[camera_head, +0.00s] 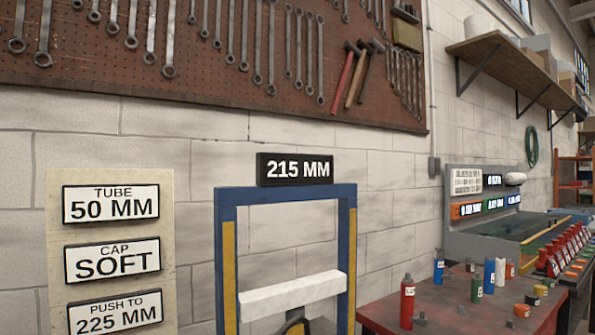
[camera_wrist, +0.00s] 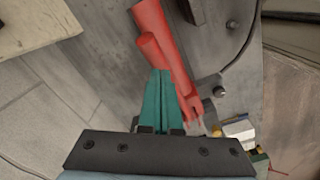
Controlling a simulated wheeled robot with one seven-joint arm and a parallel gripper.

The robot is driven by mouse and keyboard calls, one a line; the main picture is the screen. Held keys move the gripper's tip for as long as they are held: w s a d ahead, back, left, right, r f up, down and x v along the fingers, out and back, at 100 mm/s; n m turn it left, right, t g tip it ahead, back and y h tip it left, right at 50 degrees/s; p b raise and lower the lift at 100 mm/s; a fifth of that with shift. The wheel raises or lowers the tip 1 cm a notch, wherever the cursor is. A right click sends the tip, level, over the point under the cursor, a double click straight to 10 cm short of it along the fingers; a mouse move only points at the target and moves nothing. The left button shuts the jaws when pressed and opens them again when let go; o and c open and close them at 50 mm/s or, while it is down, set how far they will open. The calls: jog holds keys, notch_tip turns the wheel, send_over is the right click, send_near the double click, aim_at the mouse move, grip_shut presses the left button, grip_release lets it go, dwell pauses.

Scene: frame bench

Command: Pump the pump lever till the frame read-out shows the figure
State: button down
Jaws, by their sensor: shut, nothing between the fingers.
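The frame read-out (camera_head: 295,169) shows 215 MM on top of the blue frame (camera_head: 227,262). A board at the left carries the push sign (camera_head: 115,313), reading PUSH TO 225 MM, with TUBE 50 MM and CAP SOFT signs above it. In the wrist view a red lever-like part (camera_wrist: 160,45), probably the pump lever, lies just beyond the fingertips. My gripper (camera_wrist: 162,74) has its teal fingers shut together, with nothing between them. Its tips overlap the red part in the picture; whether they touch it I cannot tell. The head view shows neither the lever nor the gripper.
A white crossbar (camera_head: 290,295) spans the inside of the frame. To the right, a red-topped bench (camera_head: 460,317) holds several small bottles and caps. A dark cable (camera_wrist: 240,55) curves beside the red part in the wrist view. Tools hang on the pegboard (camera_head: 120,65) above.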

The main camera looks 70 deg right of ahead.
dwell(0.8)
notch_tip(320, 180, down, 11)
jog(key=b, duration=0.5)
jog(key=shift+r+b, duration=0.2)
jog(key=shift+b, duration=0.15)
notch_tip(320, 180, up, 8)
jog(key=p, duration=0.7)
jog(key=shift+r, duration=0.15)
jog(key=shift+f, duration=0.25)
jog(key=shift+f+b, duration=2.15)
jog(key=shift+f, duration=1.8)
notch_tip(320, 180, up, 8)
jog(key=p, duration=0.7)
jog(key=shift+r, duration=0.2)
jog(key=shift+f, duration=0.2)
